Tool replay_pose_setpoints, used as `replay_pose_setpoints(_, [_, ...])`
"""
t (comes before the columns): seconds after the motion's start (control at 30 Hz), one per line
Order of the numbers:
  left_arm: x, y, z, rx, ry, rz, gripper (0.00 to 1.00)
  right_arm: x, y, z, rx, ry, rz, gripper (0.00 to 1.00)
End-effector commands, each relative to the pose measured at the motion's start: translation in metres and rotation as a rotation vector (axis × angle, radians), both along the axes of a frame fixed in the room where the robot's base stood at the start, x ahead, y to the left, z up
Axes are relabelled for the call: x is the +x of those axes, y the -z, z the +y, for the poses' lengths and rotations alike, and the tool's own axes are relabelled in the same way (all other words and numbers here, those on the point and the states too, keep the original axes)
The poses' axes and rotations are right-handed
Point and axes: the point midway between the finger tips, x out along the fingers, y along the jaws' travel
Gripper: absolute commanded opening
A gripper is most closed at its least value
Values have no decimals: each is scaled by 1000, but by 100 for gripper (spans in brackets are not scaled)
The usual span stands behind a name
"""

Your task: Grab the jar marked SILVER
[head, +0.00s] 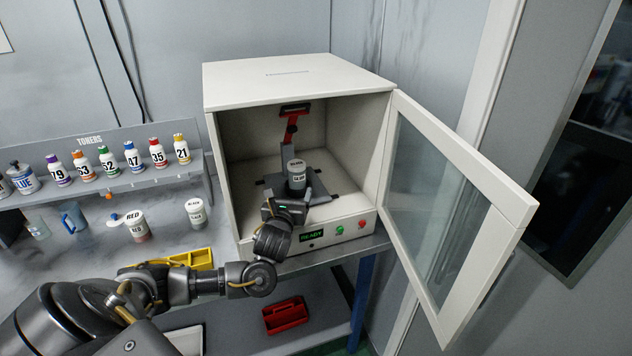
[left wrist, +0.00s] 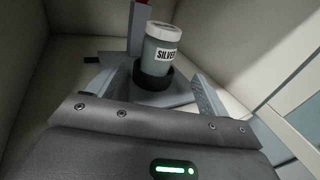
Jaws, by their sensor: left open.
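The jar marked SILVER (head: 296,174) stands upright inside the open white cabinet, on a dark holder over a grey platform (head: 318,188). It also shows in the left wrist view (left wrist: 160,58), with a white lid, a grey body and its label facing me. My left gripper (head: 289,199) reaches into the cabinet's front from the left. In the left wrist view its two fingers (left wrist: 161,92) are apart, one on each side of the jar's lower part and holder. Contact with the jar does not show. My right gripper is not in view.
The white cabinet (head: 290,83) has its glass door (head: 437,215) swung open to the right. A red clamp (head: 291,128) stands behind the jar. Toner bottles (head: 134,157) line a shelf at left. A RED jar (head: 137,227), another jar (head: 196,212) and a yellow tray (head: 192,258) are on the bench.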

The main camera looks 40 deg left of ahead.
Motion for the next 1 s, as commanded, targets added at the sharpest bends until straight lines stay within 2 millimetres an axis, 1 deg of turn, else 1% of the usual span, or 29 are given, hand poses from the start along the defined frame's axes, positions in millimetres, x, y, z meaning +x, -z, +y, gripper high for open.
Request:
replay_pose_setpoints(0.03, [1,-3,11,17,-16,-7,79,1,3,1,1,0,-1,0])
replay_pose_setpoints(0.1, [2,-8,19,26,-28,-11,79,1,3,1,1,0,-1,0])
replay_pose_setpoints(0.17, [2,-9,21,28,-31,-12,79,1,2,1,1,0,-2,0])
replay_pose_setpoints(0.27, [8,-10,24,29,-31,-14,79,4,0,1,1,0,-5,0])
replay_pose_setpoints(0.5, [42,-11,39,28,-30,-12,79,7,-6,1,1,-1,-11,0])
replay_pose_setpoints(0.6, [50,-10,43,26,-28,-13,79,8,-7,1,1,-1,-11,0])
replay_pose_setpoints(0.8, [54,-9,44,25,-26,-12,79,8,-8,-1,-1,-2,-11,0])
replay_pose_setpoints(0.87, [58,-10,46,25,-28,-12,79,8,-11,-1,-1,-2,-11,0])
replay_pose_setpoints(1.0, [75,-12,51,26,-29,-11,79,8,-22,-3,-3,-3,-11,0])
